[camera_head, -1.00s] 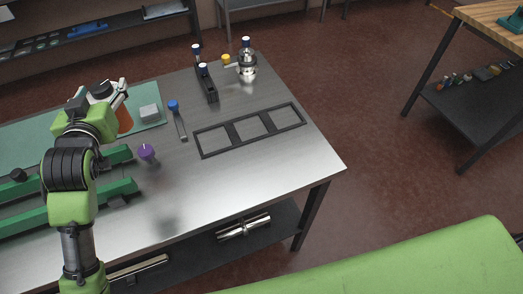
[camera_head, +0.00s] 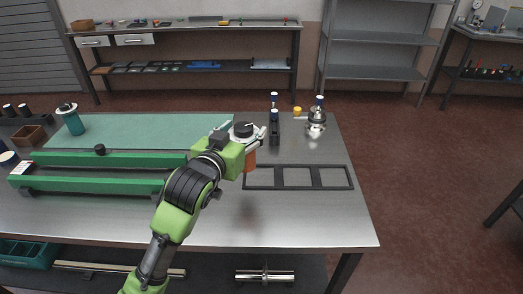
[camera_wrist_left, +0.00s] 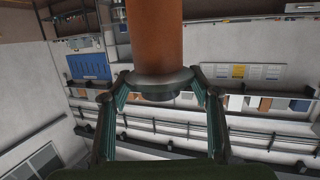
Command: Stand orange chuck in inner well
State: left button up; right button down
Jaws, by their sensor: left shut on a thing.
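My left gripper (camera_head: 247,137) is shut on the orange chuck (camera_head: 250,160), which hangs below it above the steel table. In the left wrist view the orange chuck (camera_wrist_left: 155,35) is a plain cylinder with a grey metal collar, between the fingers of the left gripper (camera_wrist_left: 160,80). A dark frame (camera_head: 281,178) with three square wells in a row lies flat on the table. The chuck is in front of the frame's left end in the head view; its height above the table is hard to judge. My right gripper is not in view.
Behind the frame stand a dark block (camera_head: 273,130) with blue-topped pins and a shiny metal fixture (camera_head: 316,122). Green rails (camera_head: 95,186) and a teal bottle (camera_head: 72,122) are to the left. The table front (camera_head: 300,225) is clear.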

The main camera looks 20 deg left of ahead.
pick_arm(q)
jog(key=w+d+f+p, duration=0.1)
jog(key=w+d+f, duration=0.1)
jog(key=w+f, duration=0.5)
notch_tip(320, 180, down, 2)
jog(key=shift+f, duration=0.25)
jog(key=shift+d, duration=0.1)
jog(key=shift+f, duration=0.15)
jog(key=o, duration=2.1)
jog(key=shift+s+f, duration=0.1)
jog(key=shift+f, duration=0.05)
